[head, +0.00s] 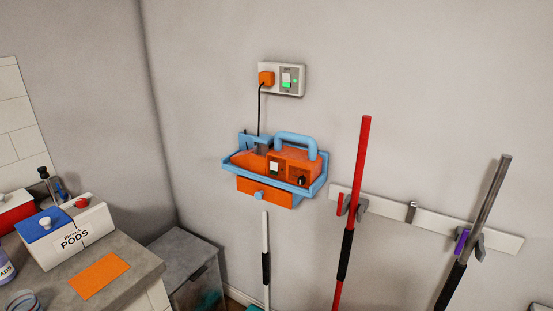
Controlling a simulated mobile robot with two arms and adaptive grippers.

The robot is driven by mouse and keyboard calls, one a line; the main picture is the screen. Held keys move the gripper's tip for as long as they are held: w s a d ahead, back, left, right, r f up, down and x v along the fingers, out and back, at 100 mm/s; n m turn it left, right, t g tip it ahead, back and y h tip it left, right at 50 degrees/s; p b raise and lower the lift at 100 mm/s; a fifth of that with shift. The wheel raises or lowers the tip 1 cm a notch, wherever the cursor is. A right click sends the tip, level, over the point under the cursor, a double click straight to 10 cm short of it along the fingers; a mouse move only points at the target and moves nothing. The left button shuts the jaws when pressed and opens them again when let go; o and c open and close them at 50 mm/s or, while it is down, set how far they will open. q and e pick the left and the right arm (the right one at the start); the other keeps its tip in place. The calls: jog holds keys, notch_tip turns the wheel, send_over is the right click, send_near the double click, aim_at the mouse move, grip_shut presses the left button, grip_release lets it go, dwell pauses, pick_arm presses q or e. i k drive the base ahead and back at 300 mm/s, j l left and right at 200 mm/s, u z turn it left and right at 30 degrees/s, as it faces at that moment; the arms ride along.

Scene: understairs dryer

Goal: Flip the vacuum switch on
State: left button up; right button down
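The vacuum (292,164) is a small orange unit with a blue handle. It sits in a blue wall holder (232,163) in the middle of the head view. A small dark rocker switch with a pale part (274,167) is on its front face, left of a round black knob (301,180). The switch is too small to tell its position. A black cord runs from the vacuum up to an orange plug (266,78) in a white wall socket (302,79), which has a green-marked switch (287,79). Neither of my grippers is in view.
Below the holder, a white-and-black pole (265,240) stands at the wall. A red-handled pole (360,170) and a grey-handled pole (491,210) hang on a white rail (390,212). A counter (130,272) with a pods box (76,240) is at the left.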

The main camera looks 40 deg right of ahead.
aim_at(274, 166)
jog(key=l+z, duration=0.1)
jog(key=z, duration=1.15)
